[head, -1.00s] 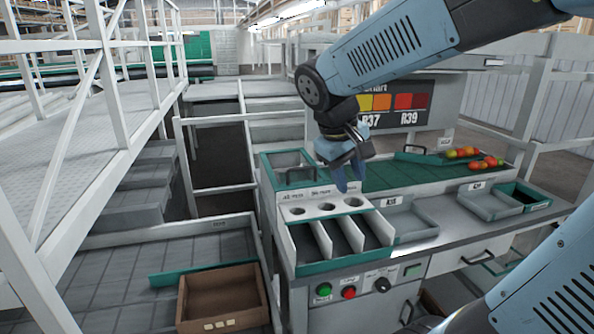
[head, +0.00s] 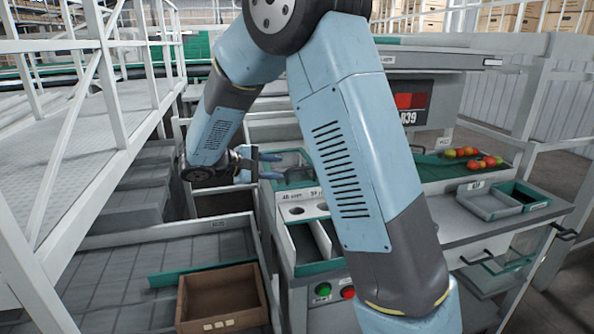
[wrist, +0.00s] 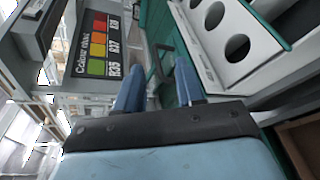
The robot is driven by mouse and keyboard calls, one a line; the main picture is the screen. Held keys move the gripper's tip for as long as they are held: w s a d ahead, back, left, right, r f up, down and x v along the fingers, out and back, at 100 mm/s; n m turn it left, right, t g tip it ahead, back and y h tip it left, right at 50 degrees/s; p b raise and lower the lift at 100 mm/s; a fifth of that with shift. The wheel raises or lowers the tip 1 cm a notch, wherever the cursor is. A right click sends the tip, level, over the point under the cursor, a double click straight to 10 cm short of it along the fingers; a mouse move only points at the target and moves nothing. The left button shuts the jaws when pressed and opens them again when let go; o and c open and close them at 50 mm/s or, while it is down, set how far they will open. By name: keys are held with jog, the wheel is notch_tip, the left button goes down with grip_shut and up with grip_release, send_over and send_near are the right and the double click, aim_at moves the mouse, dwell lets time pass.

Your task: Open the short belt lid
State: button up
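The sizing plate with round holes (head: 297,210) stands just in front of the panel. Tomatoes (head: 470,158) lie on the belt's right end. A colour chart (wrist: 100,45) stands behind. A brown crate (head: 222,299) is at front left, railings further left.

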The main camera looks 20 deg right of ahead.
aim_at(295, 169)
jog(key=w+a+f+n+t, duration=0.1)
jog(key=w+a+f, duration=0.1)
jog(key=a, duration=0.1)
jog(key=shift+h, duration=0.4)
jog(key=x, duration=1.3)
jog(key=shift+w+d, duration=0.3)
jog(key=shift+d, duration=0.05)
jog(key=shift+c, duration=0.2)
grip_shut()
